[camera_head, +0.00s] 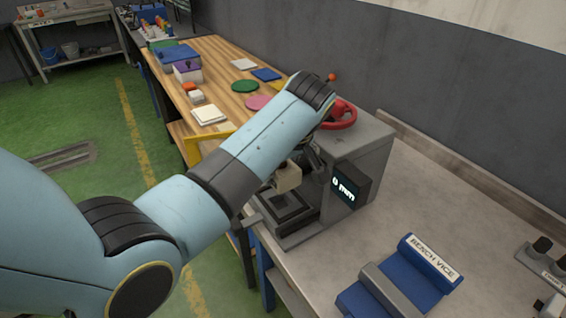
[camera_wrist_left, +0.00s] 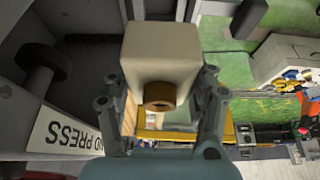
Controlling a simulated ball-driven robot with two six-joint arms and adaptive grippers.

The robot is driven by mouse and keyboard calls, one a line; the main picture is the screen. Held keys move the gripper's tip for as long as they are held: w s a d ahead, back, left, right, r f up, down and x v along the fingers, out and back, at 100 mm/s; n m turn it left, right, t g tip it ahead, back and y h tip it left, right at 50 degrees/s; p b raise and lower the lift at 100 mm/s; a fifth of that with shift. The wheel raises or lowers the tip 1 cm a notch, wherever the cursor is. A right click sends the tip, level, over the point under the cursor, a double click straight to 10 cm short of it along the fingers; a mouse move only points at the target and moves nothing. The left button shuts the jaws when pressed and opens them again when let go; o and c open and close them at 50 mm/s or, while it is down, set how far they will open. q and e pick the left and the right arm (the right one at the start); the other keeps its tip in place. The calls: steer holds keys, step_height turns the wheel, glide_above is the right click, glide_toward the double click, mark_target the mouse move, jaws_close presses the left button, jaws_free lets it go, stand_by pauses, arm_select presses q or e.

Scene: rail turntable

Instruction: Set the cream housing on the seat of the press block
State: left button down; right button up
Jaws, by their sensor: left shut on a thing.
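The cream housing (camera_head: 288,178) is in my left gripper (camera_head: 300,166), close to the front of the grey press block (camera_head: 372,150). The seat (camera_head: 287,205) of the press is a dark square area below the housing, and the housing looks held above it. My arm covers part of the press and most of the gripper. In the left wrist view, the fingers of the left gripper (camera_wrist_left: 160,105) are on both sides of the cream housing (camera_wrist_left: 160,50), which has a brown ring at its near end. My right gripper is not in view.
The press has a red handwheel (camera_head: 341,115) and a display reading "0 mm" (camera_head: 344,188). A blue bench vice (camera_head: 400,280) lies at the front right. A wooden table (camera_head: 222,75) behind holds coloured discs, pads and boxes. The grey bench right of the press is mostly clear.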

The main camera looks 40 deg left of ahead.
arm_select(q)
steer(key=shift+w+f, duration=0.15)
steer(key=shift+f, duration=0.35)
steer(key=shift+f+b, duration=0.75)
steer(key=shift+f, duration=1.55)
steer(key=shift+f+b, duration=0.3)
steer(key=shift+b, duration=0.05)
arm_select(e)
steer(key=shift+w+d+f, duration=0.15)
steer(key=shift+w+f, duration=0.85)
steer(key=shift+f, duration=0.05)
arm_select(q)
steer(key=shift+p, duration=0.3)
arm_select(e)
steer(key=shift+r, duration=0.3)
